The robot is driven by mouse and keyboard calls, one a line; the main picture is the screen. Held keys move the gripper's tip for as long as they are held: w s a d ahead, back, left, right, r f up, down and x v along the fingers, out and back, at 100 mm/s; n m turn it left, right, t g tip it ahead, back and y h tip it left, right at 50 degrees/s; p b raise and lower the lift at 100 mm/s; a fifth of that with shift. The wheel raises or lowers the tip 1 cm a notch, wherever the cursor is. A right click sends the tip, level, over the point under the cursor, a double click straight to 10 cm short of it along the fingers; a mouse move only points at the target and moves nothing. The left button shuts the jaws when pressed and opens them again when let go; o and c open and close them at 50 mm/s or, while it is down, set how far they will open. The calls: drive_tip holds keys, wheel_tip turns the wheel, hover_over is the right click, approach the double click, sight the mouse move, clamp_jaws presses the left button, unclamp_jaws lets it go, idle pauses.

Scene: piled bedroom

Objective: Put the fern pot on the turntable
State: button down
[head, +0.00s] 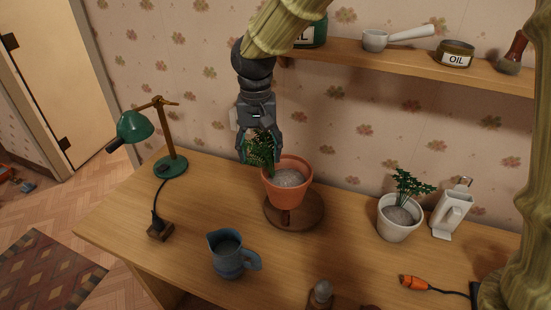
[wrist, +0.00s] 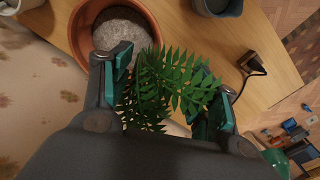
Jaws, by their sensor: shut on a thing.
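The fern pot (head: 287,190) is a terracotta pot with grey gravel and a green fern leaning out of its left side. In the head view it is over the round brown turntable (head: 314,218); I cannot tell whether its base touches the disc or is slightly above it. My gripper (head: 260,150) points down at the pot's back left, shut on the fern's leaves. In the wrist view the leaves lie between the teal fingertips of my gripper (wrist: 172,82), and one finger is close to the rim of the fern pot (wrist: 81,22).
A blue-grey jug (head: 229,258) stands in front on the wooden desk (head: 205,200). A green lamp (head: 139,128) and a dark block with a cord (head: 160,230) are left. A white plant pot (head: 398,222) and a white holder (head: 448,212) are right. A shelf (head: 405,62) runs above.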

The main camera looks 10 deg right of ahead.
drive_tip(key=w+d+p, duration=0.3)
drive_tip(key=w+d, duration=0.3)
drive_tip(key=w, duration=0.2)
wheel_tip(320, 180, down, 11)
drive_tip(key=p, duration=0.3)
drive_tip(key=shift+a+f, duration=0.15)
drive_tip(key=shift+f, duration=0.05)
idle(0.5)
drive_tip(key=shift+w+f, duration=0.1)
drive_tip(key=shift+w, duration=0.05)
drive_tip(key=shift+c, duration=2.1)
unclamp_jaws()
wheel_tip(320, 180, up, 12)
drive_tip(key=b, duration=0.2)
drive_tip(key=shift+b, duration=0.35)
drive_tip(key=shift+a, duration=0.1)
